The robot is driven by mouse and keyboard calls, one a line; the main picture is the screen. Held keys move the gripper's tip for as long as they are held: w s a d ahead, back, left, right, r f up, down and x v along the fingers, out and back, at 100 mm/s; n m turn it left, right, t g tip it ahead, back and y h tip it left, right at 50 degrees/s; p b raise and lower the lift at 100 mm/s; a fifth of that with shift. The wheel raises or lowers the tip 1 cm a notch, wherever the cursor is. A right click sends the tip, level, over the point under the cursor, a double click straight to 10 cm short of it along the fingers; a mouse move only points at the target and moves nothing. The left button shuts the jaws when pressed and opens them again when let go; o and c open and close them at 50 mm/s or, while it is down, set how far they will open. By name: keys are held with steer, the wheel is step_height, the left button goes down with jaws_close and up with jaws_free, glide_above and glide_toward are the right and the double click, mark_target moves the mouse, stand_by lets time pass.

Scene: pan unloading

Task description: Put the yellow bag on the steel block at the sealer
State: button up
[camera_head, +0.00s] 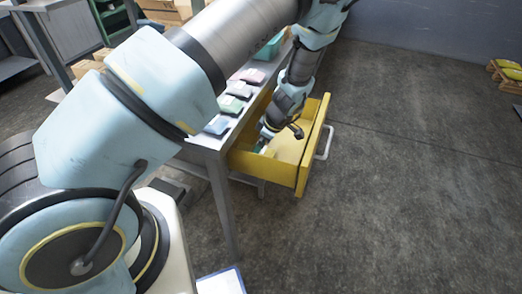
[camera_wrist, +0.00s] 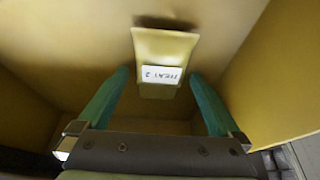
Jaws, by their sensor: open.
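The yellow bag (camera_wrist: 165,45) lies inside the open yellow drawer (camera_head: 304,160), with a white printed label on its face. In the wrist view it is ahead of and between the two teal fingers of my gripper (camera_wrist: 158,78). The fingers are spread apart, with a visible gap on each side of the bag. In the head view my gripper reaches down into the drawer, and the arm and drawer wall hide the bag. I cannot make out the sealer or its steel block in either view.
Drawer walls (camera_wrist: 272,85) stand close around my gripper. Beside the drawer, a long grey table (camera_head: 212,142) holds a row of several coloured bags (camera_head: 228,104). Open floor (camera_head: 410,170) lies to the right. Yellow packages (camera_head: 508,72) are at the far right.

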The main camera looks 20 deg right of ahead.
steer(key=shift+c, duration=0.2)
steer(key=c, duration=1.5)
steer(key=shift+r, duration=0.1)
